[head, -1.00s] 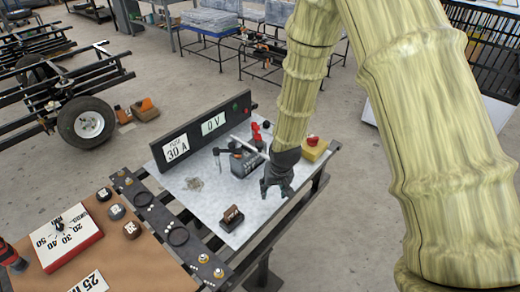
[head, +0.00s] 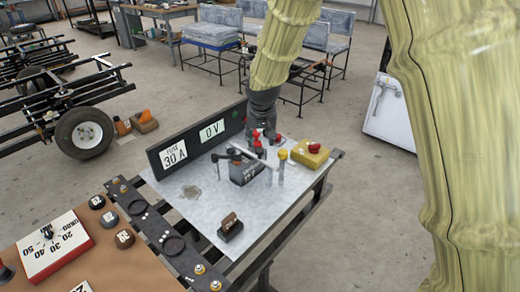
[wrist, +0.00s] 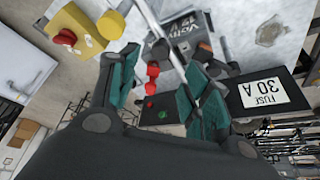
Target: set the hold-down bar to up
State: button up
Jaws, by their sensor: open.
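A pale metal bar (head: 250,148), which looks like the hold-down bar, slants over the top of a dark battery (head: 244,173). Whether it touches the battery I cannot tell. In the wrist view the bar (wrist: 152,22) runs beside the battery, marked 12 V (wrist: 185,28), towards the space between my fingers. My gripper (wrist: 163,68) is open and appears empty, with its teal-padded fingers on either side of red fittings (wrist: 153,72). In the head view my gripper (head: 262,126) is behind the battery, close to the upright panel, its fingertips partly hidden by red fittings.
A panel (head: 190,143) reading 30 A and 0 V stands along the bench's back edge. A yellow box with a red button (head: 311,154) and a yellow-topped post (head: 282,157) stand to the right. A dark block (head: 230,228) sits in front. The metal bench top is clear around it.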

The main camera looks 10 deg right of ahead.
aim_at(260, 150)
jog(key=x, duration=0.8)
grip_shut()
